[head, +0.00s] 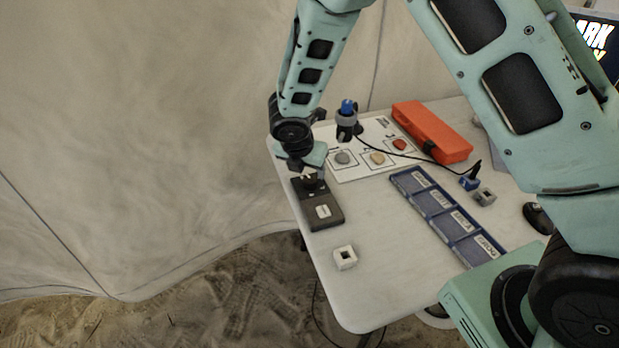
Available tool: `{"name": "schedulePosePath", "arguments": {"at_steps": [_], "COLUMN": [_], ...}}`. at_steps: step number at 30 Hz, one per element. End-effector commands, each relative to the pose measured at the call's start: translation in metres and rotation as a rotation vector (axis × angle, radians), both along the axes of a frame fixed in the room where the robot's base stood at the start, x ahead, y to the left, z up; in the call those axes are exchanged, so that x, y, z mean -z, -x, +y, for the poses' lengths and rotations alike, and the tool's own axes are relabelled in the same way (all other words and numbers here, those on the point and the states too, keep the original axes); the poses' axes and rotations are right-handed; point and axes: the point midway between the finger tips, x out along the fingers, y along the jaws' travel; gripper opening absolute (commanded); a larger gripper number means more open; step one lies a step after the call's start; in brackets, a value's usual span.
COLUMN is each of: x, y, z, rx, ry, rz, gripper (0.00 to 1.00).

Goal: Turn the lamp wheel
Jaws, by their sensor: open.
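A dark box (326,213) lies near the left edge of the white table, with a light square label on its nearer half. A black round knob, which looks like the lamp wheel (313,184), sits on the box's far half. My gripper (308,174) points down right over this knob. Its fingers are small and partly hidden by my wrist, and I cannot tell whether they touch the knob. A lamp-like stand with a blue top (347,108) and a grey ring stands behind, with a black cable running to the right.
A white sheet (358,160) with several stone samples lies behind the box. A blue labelled tray (408,183) is at mid-table, an orange case (432,131) behind it. A grey block (485,197) is to the right. Bare table (375,285) lies nearer.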

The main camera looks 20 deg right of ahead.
Motion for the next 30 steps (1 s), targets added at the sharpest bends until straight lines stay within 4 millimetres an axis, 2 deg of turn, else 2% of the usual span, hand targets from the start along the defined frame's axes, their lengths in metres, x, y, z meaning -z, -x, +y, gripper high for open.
{"name": "schedulePosePath", "arguments": {"at_steps": [3, 9, 21, 22, 24, 27, 30], "x": [0.023, 0.045, 0.052, 0.052, 0.052, 0.052, 0.052], "y": [-0.006, -0.014, -0.017, -0.017, -0.016, -0.016, -0.016], "z": [-0.006, -0.012, -0.014, -0.014, -0.014, -0.014, -0.014], "rx": [-0.001, 0.001, 0.000, 0.000, 0.000, 0.000, 0.000], "ry": [0.002, 0.001, -0.001, -0.001, -0.001, -0.001, -0.001], "rz": [0.003, 0.001, -0.001, -0.001, -0.001, -0.001, -0.001], "gripper": [0.57, 0.57, 0.57, 0.55, 0.35, 0.13, 0.13]}}
